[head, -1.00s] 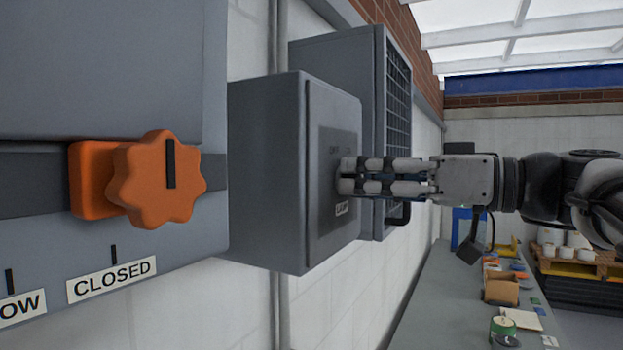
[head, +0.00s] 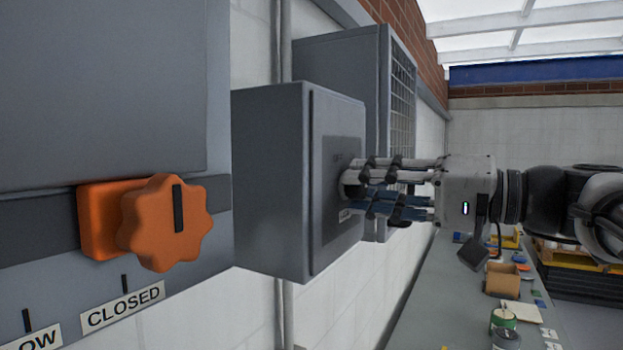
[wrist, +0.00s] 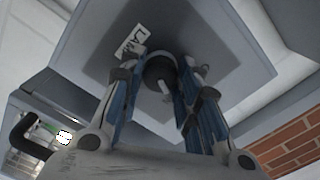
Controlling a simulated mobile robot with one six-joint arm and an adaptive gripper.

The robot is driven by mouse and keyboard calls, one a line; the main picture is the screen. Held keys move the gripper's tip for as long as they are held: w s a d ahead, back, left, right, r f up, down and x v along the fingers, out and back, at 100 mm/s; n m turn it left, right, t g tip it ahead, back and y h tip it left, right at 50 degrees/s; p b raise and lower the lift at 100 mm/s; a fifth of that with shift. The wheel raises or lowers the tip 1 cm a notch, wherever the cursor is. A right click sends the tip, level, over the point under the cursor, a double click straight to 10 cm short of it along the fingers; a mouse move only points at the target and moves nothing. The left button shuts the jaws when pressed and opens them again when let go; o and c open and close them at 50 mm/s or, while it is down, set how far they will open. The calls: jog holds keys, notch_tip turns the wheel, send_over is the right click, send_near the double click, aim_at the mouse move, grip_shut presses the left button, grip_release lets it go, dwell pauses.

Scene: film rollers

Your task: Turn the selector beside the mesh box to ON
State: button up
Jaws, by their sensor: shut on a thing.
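The selector (wrist: 160,68) is a dark round knob with a pale pointer on the front of a grey box (head: 270,180). In the wrist view it sits between my fingers. In the head view my gripper (head: 352,182) reaches in from the right and its fingertips hide most of the knob. My gripper is shut on the selector, wrist rolled. A white label (wrist: 131,42) beside the knob reads LAM, partly covered. The ON marking cannot be read. The mesh box (head: 402,95) stands just behind the grey box on the same wall.
An orange lobed knob (head: 165,222) with a black mark is on a nearer panel, with a CLOSED label (head: 123,307) below. A bench (head: 440,290) along the wall holds a green-topped can (head: 503,320), a brown box (head: 502,280) and small items. A black handle (wrist: 32,137) shows beside the mesh box.

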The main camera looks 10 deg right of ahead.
jog(key=shift+m, duration=0.6)
jog(key=shift+m+p, duration=0.3)
jog(key=o, duration=1.1)
jog(key=shift+c, duration=0.2)
jog(key=shift+d, duration=0.1)
jog(key=v, duration=1.2)
